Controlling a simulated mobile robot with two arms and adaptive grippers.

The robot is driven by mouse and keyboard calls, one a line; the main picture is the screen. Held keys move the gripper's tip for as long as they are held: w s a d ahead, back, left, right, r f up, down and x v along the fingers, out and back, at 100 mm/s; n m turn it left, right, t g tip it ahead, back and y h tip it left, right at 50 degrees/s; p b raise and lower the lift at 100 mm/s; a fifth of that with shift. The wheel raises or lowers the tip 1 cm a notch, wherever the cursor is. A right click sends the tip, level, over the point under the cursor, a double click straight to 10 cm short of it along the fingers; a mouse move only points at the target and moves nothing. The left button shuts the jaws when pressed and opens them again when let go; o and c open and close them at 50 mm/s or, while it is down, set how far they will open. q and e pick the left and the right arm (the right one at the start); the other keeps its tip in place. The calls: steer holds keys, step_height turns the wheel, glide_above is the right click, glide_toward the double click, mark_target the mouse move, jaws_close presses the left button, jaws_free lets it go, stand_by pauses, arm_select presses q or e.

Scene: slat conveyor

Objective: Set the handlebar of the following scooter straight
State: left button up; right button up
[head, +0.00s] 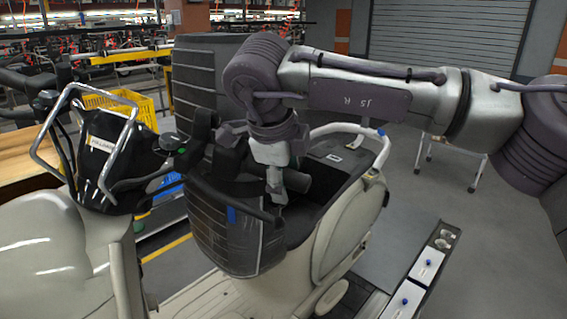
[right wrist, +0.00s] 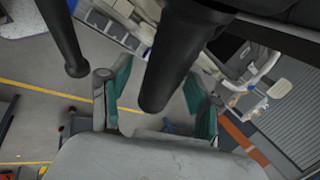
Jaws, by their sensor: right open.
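A cream scooter with a black dash (head: 103,158) and a chrome guard fills the left of the head view. Its black handlebar runs slantwise across, with a grip at the far left; the near end at right is partly hidden. My right gripper (head: 280,190) points down in the middle, over a black ribbed seat-like part (head: 225,235). In the right wrist view my gripper (right wrist: 160,108) is open, its teal-padded fingers apart. A black round grip (right wrist: 163,75) shows between them; contact cannot be told. My left gripper is not in view.
Another cream body (head: 345,235) with a pale rail (head: 350,130) stands right of centre. A yellow crate (head: 125,108) stands behind the handlebar. A rail with white blocks (head: 425,265) lies at lower right.

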jaws_close()
steer(key=shift+s+a+r+m+h, duration=0.1)
steer(key=shift+s+r+m+h, duration=0.25)
steer(key=shift+s, duration=0.3)
steer(key=shift+s+a+r+g, duration=0.1)
steer(key=shift+s+r+g, duration=0.1)
steer(key=shift+s, duration=0.2)
steer(key=shift+s+a+r+g, duration=0.1)
steer(key=shift+s+r+g, duration=0.1)
steer(key=shift+s, duration=0.2)
steer(key=shift+s+m, duration=0.1)
steer(key=shift+m, duration=0.15)
steer(key=shift+s+a+r+m+g+h+p, duration=0.15)
steer(key=shift+s+r+h, duration=0.1)
steer(key=shift+s, duration=0.25)
steer(key=shift+s+a+r+m+g+h+p, duration=0.1)
steer(key=shift+s+a+r+m+p, duration=0.1)
steer(key=shift+s, duration=0.3)
steer(key=shift+s+a+r+m+g+h+p, duration=0.15)
steer(key=shift+s+r+h, duration=0.1)
steer(key=shift+s, duration=0.25)
